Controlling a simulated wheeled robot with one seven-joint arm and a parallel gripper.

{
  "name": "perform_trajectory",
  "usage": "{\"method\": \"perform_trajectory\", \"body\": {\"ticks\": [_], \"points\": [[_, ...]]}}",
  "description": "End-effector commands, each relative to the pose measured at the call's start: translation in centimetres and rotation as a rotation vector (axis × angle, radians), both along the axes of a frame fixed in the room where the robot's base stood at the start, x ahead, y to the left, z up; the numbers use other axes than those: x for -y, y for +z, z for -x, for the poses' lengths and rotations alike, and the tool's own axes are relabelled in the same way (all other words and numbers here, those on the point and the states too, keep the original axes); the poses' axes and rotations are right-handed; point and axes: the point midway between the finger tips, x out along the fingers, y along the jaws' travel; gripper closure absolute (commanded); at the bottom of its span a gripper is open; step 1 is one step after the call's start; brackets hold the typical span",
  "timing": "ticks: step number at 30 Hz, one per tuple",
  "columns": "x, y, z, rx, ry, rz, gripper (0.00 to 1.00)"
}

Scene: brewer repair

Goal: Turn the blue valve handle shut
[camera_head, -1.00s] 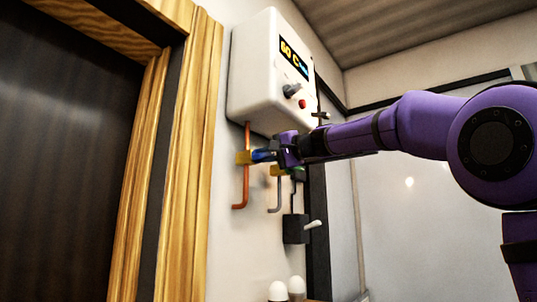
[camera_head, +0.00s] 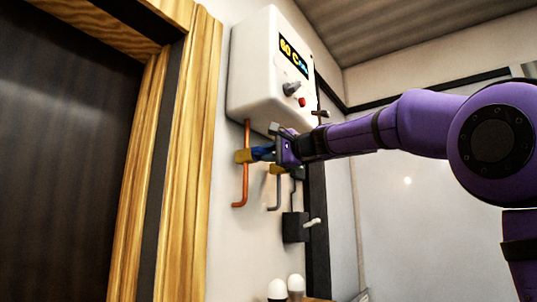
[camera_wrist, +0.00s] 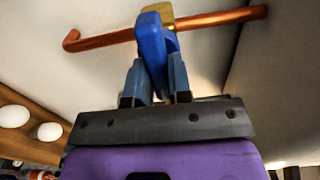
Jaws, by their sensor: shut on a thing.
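The blue valve handle (camera_wrist: 151,48) sits on a brass valve body (camera_wrist: 160,12) on a copper pipe (camera_wrist: 210,21). In the wrist view, my gripper (camera_wrist: 153,72) has its two fingers on either side of the handle's near end and is shut on it. In the head view, the handle (camera_head: 262,153) shows as a small blue piece beside the brass valve (camera_head: 243,156), with my gripper (camera_head: 274,147) reaching it from the right. The copper pipe (camera_head: 246,185) runs down from the white heater box (camera_head: 268,70). My fingers partly hide the handle.
A black switch box (camera_head: 296,228) with a light lever is lower down. A wooden door frame (camera_head: 190,150) stands left. Bulbs (camera_head: 278,289) are below.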

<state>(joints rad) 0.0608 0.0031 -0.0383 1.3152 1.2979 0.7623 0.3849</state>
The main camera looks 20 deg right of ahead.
Motion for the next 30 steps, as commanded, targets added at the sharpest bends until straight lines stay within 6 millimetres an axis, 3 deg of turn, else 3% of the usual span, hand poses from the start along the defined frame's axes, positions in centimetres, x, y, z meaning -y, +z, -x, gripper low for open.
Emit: {"method": "perform_trajectory", "body": {"ticks": [6,7,10,21,30], "points": [[0.1,-0.2,-0.1,-0.004,-0.001,-0.001,1.0],[0.1,-0.2,-0.1,-0.004,0.0,-0.001,0.79],[0.1,-0.1,-0.1,-0.003,0.0,0.0,0.56],[0.3,0.0,0.4,0.0,-0.001,0.0,0.55],[3.2,0.0,4.4,-0.001,-0.003,-0.001,0.55]]}}
